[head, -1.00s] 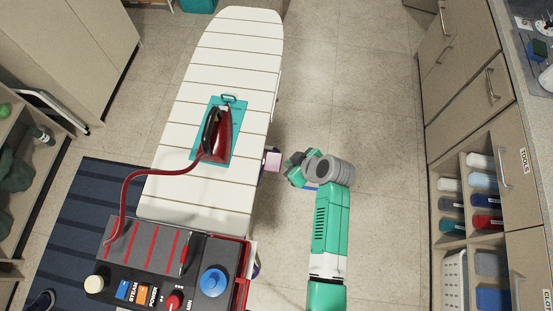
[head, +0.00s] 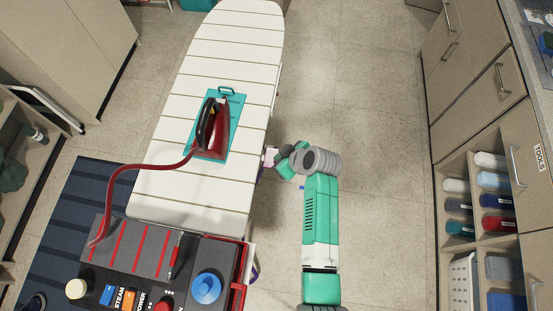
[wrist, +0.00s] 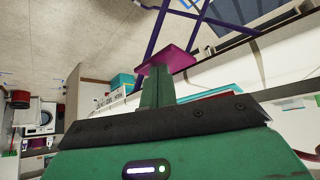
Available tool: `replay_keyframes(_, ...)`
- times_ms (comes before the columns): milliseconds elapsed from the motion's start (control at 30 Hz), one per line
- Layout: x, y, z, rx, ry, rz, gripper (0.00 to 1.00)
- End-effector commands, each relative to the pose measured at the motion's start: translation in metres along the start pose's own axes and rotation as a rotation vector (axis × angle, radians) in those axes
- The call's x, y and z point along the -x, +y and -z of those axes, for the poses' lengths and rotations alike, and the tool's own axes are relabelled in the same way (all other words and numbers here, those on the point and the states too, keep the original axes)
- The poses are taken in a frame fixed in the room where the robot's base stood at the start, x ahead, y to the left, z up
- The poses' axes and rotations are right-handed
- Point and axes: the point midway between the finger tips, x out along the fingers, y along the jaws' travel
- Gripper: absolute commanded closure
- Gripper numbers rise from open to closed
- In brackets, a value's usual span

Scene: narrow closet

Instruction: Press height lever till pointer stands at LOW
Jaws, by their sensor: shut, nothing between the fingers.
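The ironing board (head: 190,190) stands left of my arm, with its striped white top in the head view. A pink paddle (head: 269,155), likely the height lever, sticks out at the board's right edge. In the wrist view it is a magenta plate (wrist: 172,60) in front of purple legs (wrist: 196,22). My gripper (head: 279,160) is right beside the paddle. Its closed green fingers (wrist: 158,80) end at the plate's lower left in the wrist view; I cannot tell whether they touch. I cannot make out the pointer or the LOW mark.
A red iron (head: 212,130) rests on a teal mat (head: 238,110) on the board, its hose running to a control box (head: 140,265) at the near end. Cabinets and cubbies (head: 480,170) line the right. The floor (head: 370,100) between is clear.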

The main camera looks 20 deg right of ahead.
Motion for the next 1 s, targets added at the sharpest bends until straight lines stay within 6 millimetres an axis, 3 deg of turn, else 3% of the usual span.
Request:
replay_keyframes(267,-0.002,-0.001,-0.002,0.000,-0.001,0.001,1.00)
replay_keyframes(567,-0.030,-0.001,-0.023,0.000,-0.001,0.002,1.00)
replay_keyframes(767,-0.022,-0.001,-0.019,-0.001,-0.001,0.002,1.00)
replay_keyframes(1000,0.005,-0.001,-0.034,-0.002,-0.002,0.001,1.00)
